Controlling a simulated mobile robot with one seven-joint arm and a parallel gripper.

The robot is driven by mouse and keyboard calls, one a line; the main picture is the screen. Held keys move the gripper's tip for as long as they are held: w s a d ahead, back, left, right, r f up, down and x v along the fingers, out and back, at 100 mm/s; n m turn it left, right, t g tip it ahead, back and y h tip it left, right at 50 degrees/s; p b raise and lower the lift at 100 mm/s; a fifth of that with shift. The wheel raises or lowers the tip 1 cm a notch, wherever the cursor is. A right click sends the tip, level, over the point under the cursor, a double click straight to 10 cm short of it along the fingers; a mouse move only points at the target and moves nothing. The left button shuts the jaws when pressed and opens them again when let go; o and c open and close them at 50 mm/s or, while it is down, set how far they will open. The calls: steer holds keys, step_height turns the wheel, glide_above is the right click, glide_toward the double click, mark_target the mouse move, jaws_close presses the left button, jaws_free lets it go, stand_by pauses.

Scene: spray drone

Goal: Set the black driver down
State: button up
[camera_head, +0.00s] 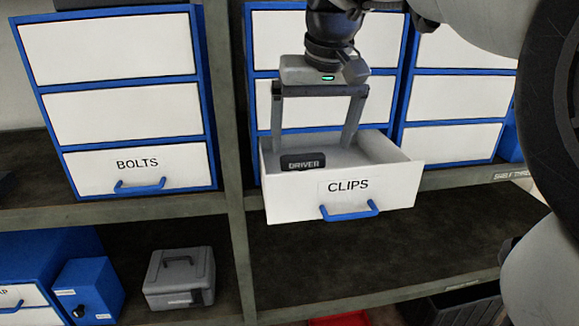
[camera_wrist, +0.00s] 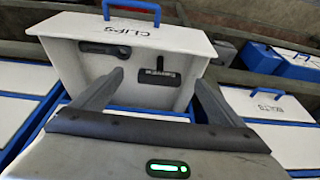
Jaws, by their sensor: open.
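The black driver (camera_head: 303,162), marked DRIVER, is in the open white CLIPS drawer (camera_head: 290,207), at the left side behind the front panel. In the wrist view the driver (camera_wrist: 158,76) shows on the drawer floor between the fingers, with a short dark part sticking out towards the front panel. My gripper (camera_head: 315,151) reaches down into the drawer with its fingers wide apart. In the wrist view my gripper (camera_wrist: 160,78) shows gaps on both sides of the driver. A second dark, elongated object (camera_wrist: 103,49) lies near the front panel; the head view hides it.
A shut BOLTS drawer (camera_head: 138,172) is in the cabinet to the left, past a grey shelf post (camera_head: 236,150). Other shut drawers stand above and to the right. A grey case (camera_head: 180,278) and a blue box (camera_head: 92,290) are on the lower shelf.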

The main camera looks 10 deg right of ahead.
steer(key=s+f+t, duration=0.1)
steer(key=s+f, duration=0.5)
steer(key=s, duration=0.3)
steer(key=s+f, duration=0.6)
steer(key=s, duration=0.4)
steer(key=shift+d+f+t, duration=0.2)
steer(key=shift+f+t, duration=0.05)
steer(key=shift+t, duration=0.15)
